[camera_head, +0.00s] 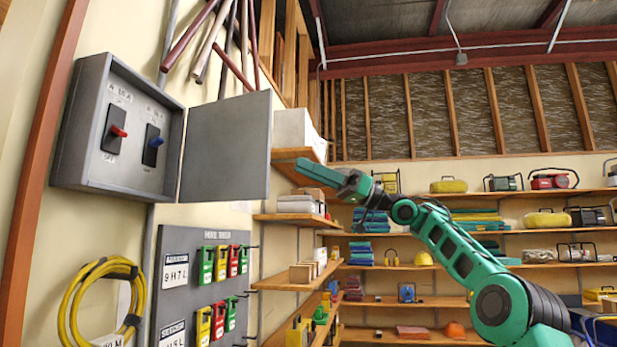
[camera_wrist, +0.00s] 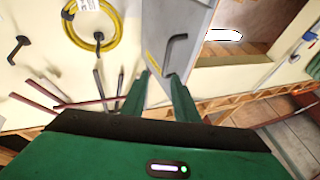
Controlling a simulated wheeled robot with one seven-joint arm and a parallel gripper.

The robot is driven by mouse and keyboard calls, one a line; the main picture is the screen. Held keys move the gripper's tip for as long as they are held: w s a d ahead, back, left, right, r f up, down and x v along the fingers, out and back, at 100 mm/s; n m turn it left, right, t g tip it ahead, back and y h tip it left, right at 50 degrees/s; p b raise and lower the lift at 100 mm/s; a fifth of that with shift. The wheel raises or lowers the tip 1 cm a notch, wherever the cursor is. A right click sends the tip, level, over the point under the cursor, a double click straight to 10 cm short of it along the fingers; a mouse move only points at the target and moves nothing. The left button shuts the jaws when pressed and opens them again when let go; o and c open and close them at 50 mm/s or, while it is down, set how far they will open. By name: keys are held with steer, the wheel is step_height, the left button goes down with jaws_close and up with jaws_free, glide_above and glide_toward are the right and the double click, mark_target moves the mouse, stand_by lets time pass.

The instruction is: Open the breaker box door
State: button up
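The grey breaker box (camera_head: 85,125) is on the wall at the left of the head view. Its door (camera_head: 228,148) stands swung out to the right, so the red switch (camera_head: 118,132) and blue switch (camera_head: 156,142) inside are exposed. My gripper (camera_head: 308,172) is to the right of the door's free edge, apart from it in the picture. In the wrist view my gripper (camera_wrist: 160,80) has its fingers apart with nothing held. A grey panel, seemingly the door's outer face (camera_wrist: 190,18), lies beyond the fingertips, with a black bent handle (camera_wrist: 176,48) and a yellow label.
Below the box are a coiled yellow hose (camera_head: 75,300) and a grey board (camera_head: 180,285) with coloured locks. Wooden shelves (camera_head: 285,218) with stored goods stand behind my gripper. Long poles (camera_head: 190,35) hang above the box.

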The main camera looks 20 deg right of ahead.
steer(key=shift+s+d+f, duration=0.1)
steer(key=shift+d, duration=0.2)
